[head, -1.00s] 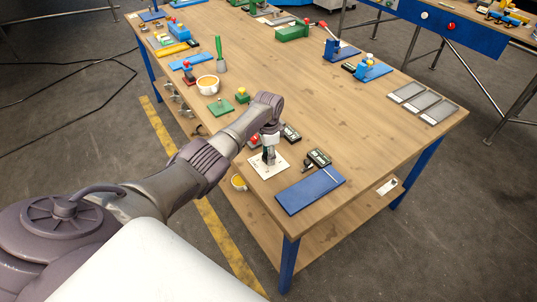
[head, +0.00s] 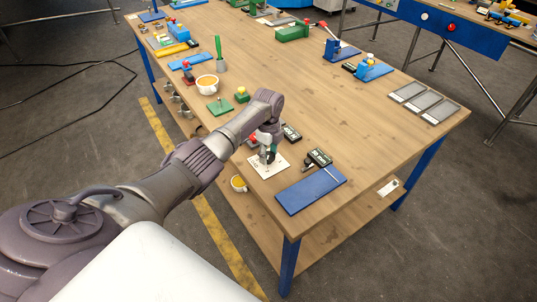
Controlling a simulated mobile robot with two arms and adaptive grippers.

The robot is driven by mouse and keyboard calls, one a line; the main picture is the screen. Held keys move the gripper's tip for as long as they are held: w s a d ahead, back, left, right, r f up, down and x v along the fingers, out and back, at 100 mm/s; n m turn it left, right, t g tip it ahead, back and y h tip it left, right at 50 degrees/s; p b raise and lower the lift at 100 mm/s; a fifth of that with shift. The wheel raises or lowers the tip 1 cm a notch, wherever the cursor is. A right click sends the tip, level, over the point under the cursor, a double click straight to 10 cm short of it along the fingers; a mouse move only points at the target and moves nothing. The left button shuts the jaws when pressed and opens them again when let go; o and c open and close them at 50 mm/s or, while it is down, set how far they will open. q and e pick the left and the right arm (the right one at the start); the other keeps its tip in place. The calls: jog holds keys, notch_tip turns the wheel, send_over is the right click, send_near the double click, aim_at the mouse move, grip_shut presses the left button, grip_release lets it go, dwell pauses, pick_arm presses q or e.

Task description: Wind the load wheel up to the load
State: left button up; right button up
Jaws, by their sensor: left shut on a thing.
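My left gripper (head: 268,154) points down over a small white plate (head: 262,171) with dark marks near the front edge of the wooden table. It is shut on a small part standing at the plate, seemingly the load wheel, which the fingers mostly hide. The wheel's shape and turn cannot be made out. Just right of the plate are two small dark devices with displays, one behind (head: 291,132) and one in front (head: 319,157). Their readings are too small to tell. A red part (head: 252,142) shows just left of the gripper. My right gripper is out of view.
A blue board (head: 310,190) lies right of the plate at the table's corner. A green block (head: 220,106), a cup (head: 208,85) and several fixtures stand farther left. Grey trays (head: 424,103) lie at the right edge. The table's middle is clear.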

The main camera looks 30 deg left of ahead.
aim_at(268, 156)
pick_arm(q)
jog(key=m+b, duration=0.1)
jog(key=m, duration=0.4)
jog(key=shift+f+m, duration=0.15)
jog(key=shift+m, duration=0.25)
jog(key=m+b, duration=0.2)
jog(key=m, duration=0.2)
jog(key=shift+m, duration=0.3)
jog(key=o, duration=1.1)
jog(key=shift+o, duration=0.2)
jog(key=shift+r, duration=0.25)
notch_tip(268, 156, up, 12)
